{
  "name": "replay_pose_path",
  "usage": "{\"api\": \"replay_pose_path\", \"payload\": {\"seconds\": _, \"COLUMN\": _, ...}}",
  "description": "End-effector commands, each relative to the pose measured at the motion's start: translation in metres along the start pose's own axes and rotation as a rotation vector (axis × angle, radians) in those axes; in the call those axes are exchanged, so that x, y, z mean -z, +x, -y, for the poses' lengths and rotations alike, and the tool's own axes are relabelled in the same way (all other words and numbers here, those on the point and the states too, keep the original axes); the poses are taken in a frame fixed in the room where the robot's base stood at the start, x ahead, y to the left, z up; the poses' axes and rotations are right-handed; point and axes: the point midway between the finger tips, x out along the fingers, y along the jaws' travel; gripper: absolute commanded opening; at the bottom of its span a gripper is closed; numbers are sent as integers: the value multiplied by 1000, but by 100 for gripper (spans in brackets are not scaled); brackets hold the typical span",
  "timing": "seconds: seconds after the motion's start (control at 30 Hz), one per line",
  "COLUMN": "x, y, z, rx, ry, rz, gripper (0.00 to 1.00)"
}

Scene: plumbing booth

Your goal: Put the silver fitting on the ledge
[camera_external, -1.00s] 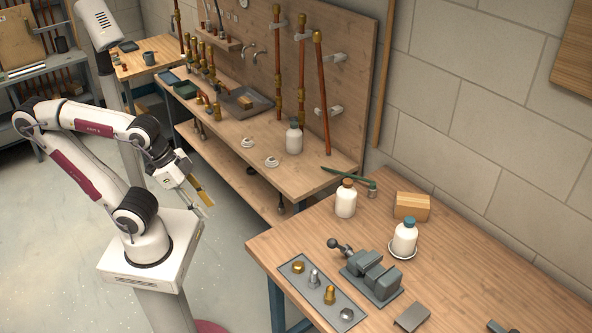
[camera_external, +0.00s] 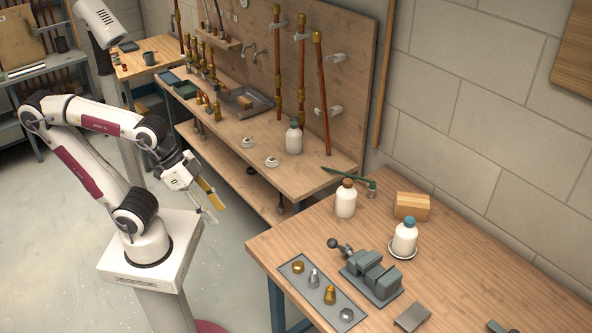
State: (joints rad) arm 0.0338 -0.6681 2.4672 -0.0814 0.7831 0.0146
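A silver fitting (camera_external: 314,278) stands upright on a grey tray (camera_external: 292,264) at the left side of the near workbench. A silver nut-like piece (camera_external: 346,314) lies at the tray's front end, and brass fittings (camera_external: 298,267) (camera_external: 329,295) stand between and behind them. My gripper (camera_external: 212,209) hangs over the floor, left of the near bench and well away from the tray. Its fingertips look spread, with no fitting seen between them. A yellow strip (camera_external: 209,191) shows along the gripper. A small wall shelf (camera_external: 216,38) is on the back board; I cannot tell whether it is the ledge.
A grey vise (camera_external: 371,276) stands right beside the tray. White bottles (camera_external: 346,200) (camera_external: 404,238) and a wooden block (camera_external: 411,206) stand farther back. The long back bench (camera_external: 245,128) holds fittings, a sink and another bottle.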

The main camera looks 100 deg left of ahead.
Motion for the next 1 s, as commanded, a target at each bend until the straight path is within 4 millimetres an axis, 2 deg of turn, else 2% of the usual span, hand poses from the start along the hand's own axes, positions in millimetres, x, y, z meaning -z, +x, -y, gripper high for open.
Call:
{"api": "replay_pose_path", "payload": {"seconds": 0.2, "x": 56, "y": 20, "z": -33, "rx": -93, "ry": -33, "rz": -88, "gripper": 37}}
{"api": "replay_pose_path", "payload": {"seconds": 0.5, "x": 131, "y": 48, "z": -72, "rx": -188, "ry": -114, "rz": -218, "gripper": 37}}
{"api": "replay_pose_path", "payload": {"seconds": 0.8, "x": 196, "y": 83, "z": -99, "rx": -228, "ry": -222, "rz": -336, "gripper": 37}}
{"api": "replay_pose_path", "payload": {"seconds": 1.0, "x": 231, "y": 110, "z": -110, "rx": -222, "ry": -302, "rz": -410, "gripper": 37}}
